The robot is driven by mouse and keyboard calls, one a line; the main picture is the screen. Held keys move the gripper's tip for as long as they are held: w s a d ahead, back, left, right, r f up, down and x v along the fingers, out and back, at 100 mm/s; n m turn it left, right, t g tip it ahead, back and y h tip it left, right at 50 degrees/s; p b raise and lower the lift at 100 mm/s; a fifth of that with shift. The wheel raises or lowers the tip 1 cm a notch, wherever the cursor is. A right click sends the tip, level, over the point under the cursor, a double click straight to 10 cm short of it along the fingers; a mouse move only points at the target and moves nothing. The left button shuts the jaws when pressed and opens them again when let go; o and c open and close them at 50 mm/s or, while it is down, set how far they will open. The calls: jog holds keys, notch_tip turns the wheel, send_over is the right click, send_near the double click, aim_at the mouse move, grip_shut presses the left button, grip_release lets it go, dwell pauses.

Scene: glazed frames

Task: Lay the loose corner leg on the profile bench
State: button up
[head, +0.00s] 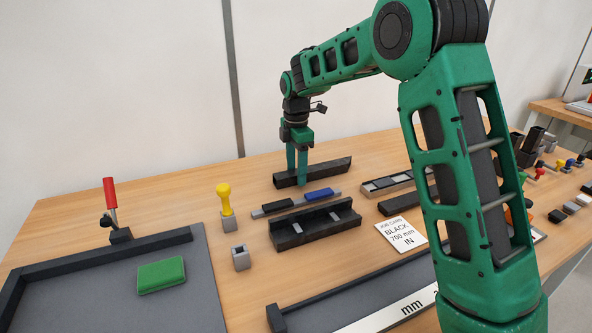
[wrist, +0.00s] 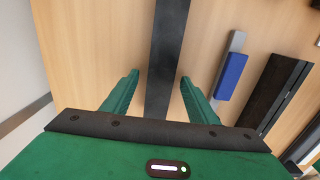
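My gripper (head: 297,183) is over the left part of a long black bar (head: 325,172) at the back of the table. In the wrist view, my gripper (wrist: 160,100) is open and empty, with a finger on each side of the black bar (wrist: 168,50) and gaps between. In front lies a grey strip with a black piece (head: 278,206) and a blue piece (head: 319,194). A black channel-shaped holder (head: 316,230) stands in front of that. I cannot tell for certain which of these are the corner leg and the profile bench.
A dark tray (head: 205,290) with a green block (head: 161,275) is at left. A yellow-handled tool (head: 225,205) and a grey socket block (head: 240,258) stand beside the holder. Wood is bare at back left.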

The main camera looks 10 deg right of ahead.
notch_tip(320, 180, up, 16)
jog(key=s+d+m, duration=0.6)
jog(key=s+d, duration=0.2)
jog(key=d, duration=0.2)
jog(key=s+d+f+m, duration=0.2)
jog(key=s+d+m, duration=0.65)
jog(key=s, duration=0.45)
jog(key=s+d+f+m, duration=0.2)
jog(key=s+f+m, duration=0.1)
jog(key=s, duration=0.5)
jog(key=s+d+f+m, duration=0.2)
jog(key=s+f+m, duration=0.2)
jog(key=s, duration=0.4)
jog(key=s+d+f+m, duration=0.2)
jog(key=s+f+m, duration=0.2)
jog(key=s, duration=0.4)
jog(key=shift+m, duration=0.55)
